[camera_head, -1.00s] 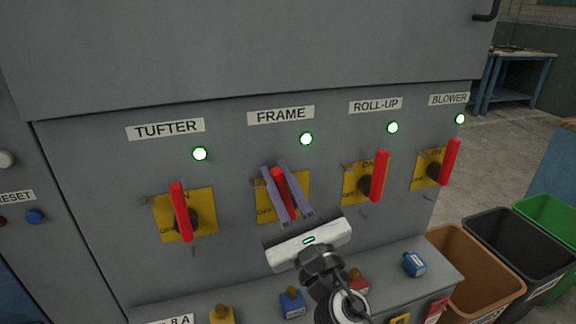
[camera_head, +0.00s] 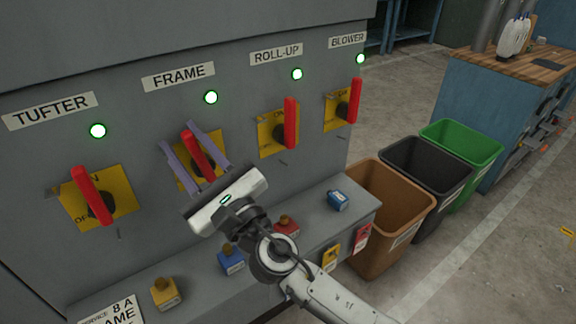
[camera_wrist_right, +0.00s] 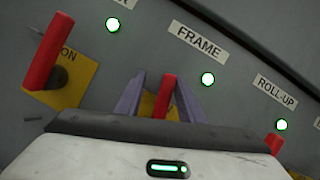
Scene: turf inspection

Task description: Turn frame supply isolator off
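The frame supply isolator is a red lever handle (camera_head: 199,155) on a yellow plate under the FRAME label (camera_head: 178,76), with a lit green lamp (camera_head: 211,97) above it. My right gripper (camera_head: 194,152) is at this handle, one purple finger on each side of it. In the right wrist view the red handle (camera_wrist_right: 165,93) stands between the two fingers (camera_wrist_right: 163,95), and narrow gaps seem to show beside it. The handle leans slightly left at its top in the head view. Whether the fingers touch it is unclear. My left gripper is not in view.
Similar red handles sit under TUFTER (camera_head: 91,196), ROLL-UP (camera_head: 290,123) and BLOWER (camera_head: 354,101), with green lamps lit. A ledge (camera_head: 330,222) below carries several coloured padlocks. Brown (camera_head: 390,225), black (camera_head: 425,172) and green bins stand on the floor at right.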

